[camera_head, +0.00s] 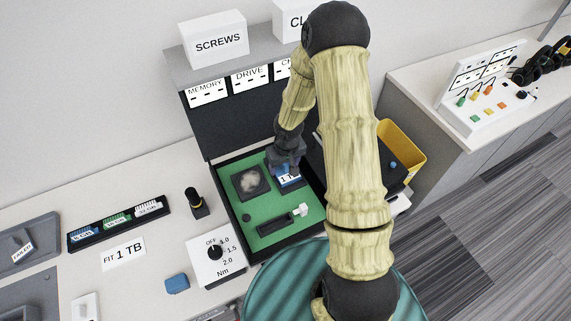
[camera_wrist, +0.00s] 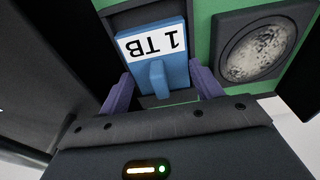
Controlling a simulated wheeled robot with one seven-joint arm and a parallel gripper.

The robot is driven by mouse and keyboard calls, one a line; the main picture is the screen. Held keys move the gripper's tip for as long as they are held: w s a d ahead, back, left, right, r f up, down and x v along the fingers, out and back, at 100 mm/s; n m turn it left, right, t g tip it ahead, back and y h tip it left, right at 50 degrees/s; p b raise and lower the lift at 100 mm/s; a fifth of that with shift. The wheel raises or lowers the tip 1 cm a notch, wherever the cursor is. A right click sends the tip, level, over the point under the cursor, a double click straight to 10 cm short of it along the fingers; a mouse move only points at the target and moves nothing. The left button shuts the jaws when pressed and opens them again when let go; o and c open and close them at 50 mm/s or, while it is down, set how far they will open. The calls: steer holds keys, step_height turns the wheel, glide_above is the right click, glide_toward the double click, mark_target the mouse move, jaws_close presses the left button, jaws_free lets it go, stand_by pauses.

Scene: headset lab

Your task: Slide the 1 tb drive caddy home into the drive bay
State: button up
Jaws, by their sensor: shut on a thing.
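The blue 1 TB drive caddy (camera_head: 289,182) is at the right side of the green board, below my gripper (camera_head: 284,168). In the wrist view the caddy (camera_wrist: 172,67) shows its white 1 TB label and a raised blue tab. My gripper (camera_wrist: 160,76) is shut on the caddy, with a purple finger at either side. The far end of the caddy lies at a dark, grey-framed recess (camera_wrist: 140,14) in the green board, which looks like the drive bay. How deep the caddy sits in it I cannot tell.
A round fan (camera_head: 250,182) and a black slot part (camera_head: 276,223) are on the green board (camera_head: 240,214). A dark upright panel with MEMORY and DRIVE labels stands behind. A torque dial box (camera_head: 212,258), a blue block (camera_head: 177,283) and a caddy rack (camera_head: 117,222) stand left.

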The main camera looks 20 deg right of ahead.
steer(key=shift+w+a+p, duration=0.15)
steer(key=shift+w+p, duration=0.35)
steer(key=shift+w, duration=0.1)
steer(key=o, duration=1.2)
steer(key=r, duration=0.5)
steer(key=s+r, duration=0.1)
steer(key=r, duration=0.5)
steer(key=s+r, duration=0.1)
steer(key=r, duration=0.5)
steer(key=shift+r+p, duration=0.15)
steer(key=shift+p, duration=0.2)
steer(key=s+r, duration=0.1)
steer(key=s, duration=0.3)
steer(key=s+r+m, duration=0.1)
steer(key=s+r, duration=0.1)
steer(key=s, duration=0.3)
steer(key=s+r+m+t, duration=0.1)
steer(key=s+r, duration=0.1)
steer(key=s, duration=0.3)
steer(key=shift+s+d+r, duration=0.15)
steer(key=shift+d, duration=0.15)
